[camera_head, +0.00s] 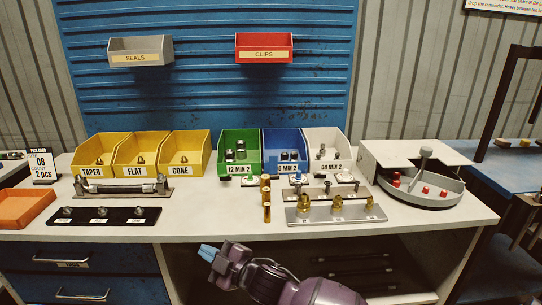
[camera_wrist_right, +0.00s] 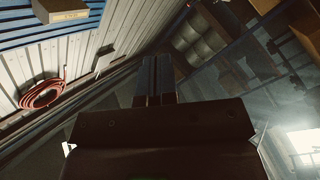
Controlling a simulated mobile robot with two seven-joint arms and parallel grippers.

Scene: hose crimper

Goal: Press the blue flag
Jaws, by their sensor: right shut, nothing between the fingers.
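The blue bin (camera_head: 283,146) stands at the back of the bench between the green bin (camera_head: 239,150) and a white bin (camera_head: 326,148). A small pale fitting (camera_head: 296,179) sits at its front foot; it is too small to tell whether this is the blue flag. My right gripper (camera_head: 207,252) has light blue fingertips and is low in front of the bench's front edge, pointing left, apart from everything. Its fingers are shut and empty. They also show close together in the right wrist view (camera_wrist_right: 155,82). My left gripper is out of view.
Yellow bins (camera_head: 141,154) stand at the left. A grey plate with brass fittings (camera_head: 334,213) lies in front of the blue bin, with upright brass pieces (camera_head: 266,198) beside it. A round grey tray (camera_head: 424,192) is at the right.

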